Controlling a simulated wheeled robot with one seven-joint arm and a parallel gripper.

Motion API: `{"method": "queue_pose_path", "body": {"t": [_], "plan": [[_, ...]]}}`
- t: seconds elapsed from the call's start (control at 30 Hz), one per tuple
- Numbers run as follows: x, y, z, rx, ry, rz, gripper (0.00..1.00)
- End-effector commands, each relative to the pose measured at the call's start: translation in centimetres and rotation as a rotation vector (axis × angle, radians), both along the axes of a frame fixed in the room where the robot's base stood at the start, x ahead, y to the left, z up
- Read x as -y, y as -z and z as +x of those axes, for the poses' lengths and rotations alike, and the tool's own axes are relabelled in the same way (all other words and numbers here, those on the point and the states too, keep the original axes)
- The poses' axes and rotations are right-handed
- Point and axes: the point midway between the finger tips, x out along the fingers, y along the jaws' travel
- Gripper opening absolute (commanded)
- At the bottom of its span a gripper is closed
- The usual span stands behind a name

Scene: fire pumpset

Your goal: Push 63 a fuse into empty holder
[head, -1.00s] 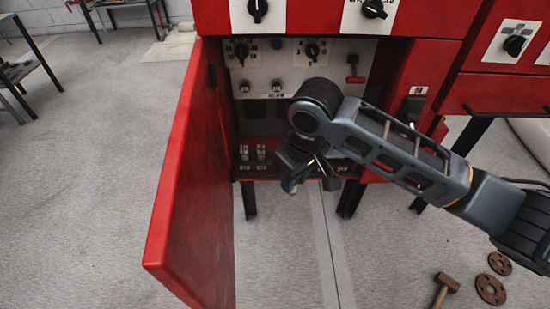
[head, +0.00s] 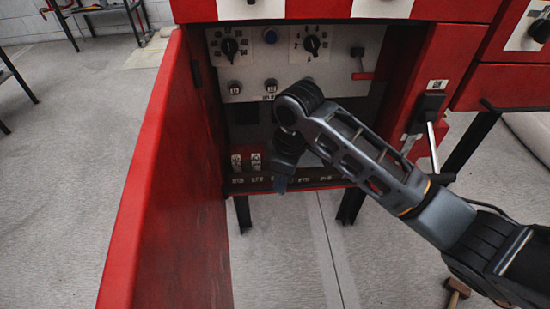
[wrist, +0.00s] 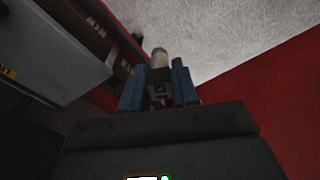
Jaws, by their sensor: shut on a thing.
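In the wrist view my gripper (wrist: 159,88) is shut on a pale cylindrical fuse (wrist: 159,58), which sticks out beyond the blue fingers. In the head view my gripper (head: 281,183) hangs in front of the open red cabinet, near the fuse row at its bottom; the fuse in it cannot be made out there. Two white fuses (head: 246,162) stand at the left of the row. The fuse holder row (head: 315,180) runs along the cabinet's bottom edge, partly behind my gripper. Which holder is empty is too small to tell.
The open red door (head: 150,190) stands close to the left of my arm. A panel with knobs (head: 230,47) is above the fuse row. A lever switch (head: 430,105) is on the right of the cabinet.

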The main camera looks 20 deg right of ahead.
Motion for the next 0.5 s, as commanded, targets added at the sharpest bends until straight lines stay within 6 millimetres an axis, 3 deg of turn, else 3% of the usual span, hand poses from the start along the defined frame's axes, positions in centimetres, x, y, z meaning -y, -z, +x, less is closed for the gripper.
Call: {"method": "queue_pose_path", "body": {"t": [0.3,0.5], "plan": [[1.8,0.1,7.2,0.001,0.001,-0.003,0.00],[2.1,0.1,9.1,0.000,0.000,0.000,0.00]]}}
